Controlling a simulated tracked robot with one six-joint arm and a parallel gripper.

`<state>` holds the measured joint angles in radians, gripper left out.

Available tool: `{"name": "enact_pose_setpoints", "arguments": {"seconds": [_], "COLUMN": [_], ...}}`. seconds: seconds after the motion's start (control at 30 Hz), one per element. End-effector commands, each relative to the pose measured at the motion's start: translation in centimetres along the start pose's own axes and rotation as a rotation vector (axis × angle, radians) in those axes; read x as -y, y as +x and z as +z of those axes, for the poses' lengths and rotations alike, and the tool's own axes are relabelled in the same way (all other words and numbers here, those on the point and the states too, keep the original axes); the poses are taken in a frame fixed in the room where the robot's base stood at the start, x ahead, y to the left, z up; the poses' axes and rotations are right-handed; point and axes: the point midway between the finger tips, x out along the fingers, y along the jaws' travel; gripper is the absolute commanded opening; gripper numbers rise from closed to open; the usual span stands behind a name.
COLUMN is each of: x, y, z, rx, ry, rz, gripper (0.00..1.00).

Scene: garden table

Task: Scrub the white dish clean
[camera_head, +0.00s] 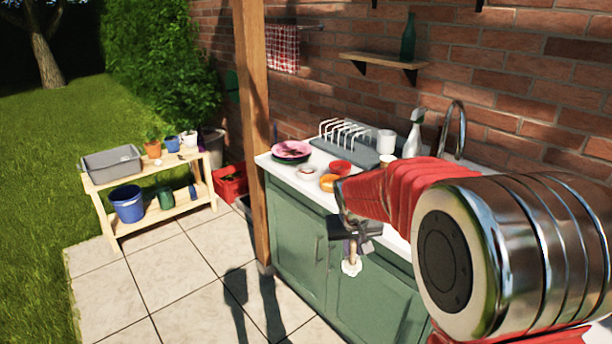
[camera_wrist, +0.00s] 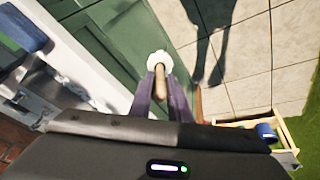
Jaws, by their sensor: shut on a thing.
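My gripper (camera_head: 354,238) hangs in front of the green cabinet, out past the counter's front edge. It is shut on a brush with a white bristle head (camera_head: 351,267), which points down. In the wrist view my gripper's two fingers (camera_wrist: 162,78) close around the brush's wooden handle, with the white head (camera_wrist: 159,60) beyond the fingertips. A small white dish (camera_head: 307,173) stands on the white counter (camera_head: 290,178), left of and behind my gripper, apart from the brush. Something reddish seems to show inside it, too small to tell.
A pink plate on darker ones (camera_head: 291,149), a red bowl (camera_head: 341,167) and an orange bowl (camera_head: 328,183) stand near the dish. A dish rack (camera_head: 345,147) and spray bottle (camera_head: 415,135) are behind. A wooden post (camera_head: 254,120) rises at the counter's left end.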

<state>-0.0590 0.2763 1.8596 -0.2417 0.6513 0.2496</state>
Motion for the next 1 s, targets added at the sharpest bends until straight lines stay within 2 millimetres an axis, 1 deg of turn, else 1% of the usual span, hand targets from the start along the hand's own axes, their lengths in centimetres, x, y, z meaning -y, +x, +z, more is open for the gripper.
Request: {"name": "enact_pose_setpoints", "arguments": {"seconds": [0.17,0.27,0.47,0.57,1.0], "x": [0.0,0.0,-0.1,-0.2,-0.1], "y": [0.0,-0.2,-1.1,-1.4,-1.4], "z": [0.0,0.4,2.8,3.4,3.4], "rx": [0.000,0.000,0.000,-0.001,0.000], "ry": [0.000,0.000,-0.001,-0.001,-0.002], "rz": [0.000,0.000,0.000,0.000,-0.001], "gripper": [0.00,0.00,0.00,0.00,0.00]}}
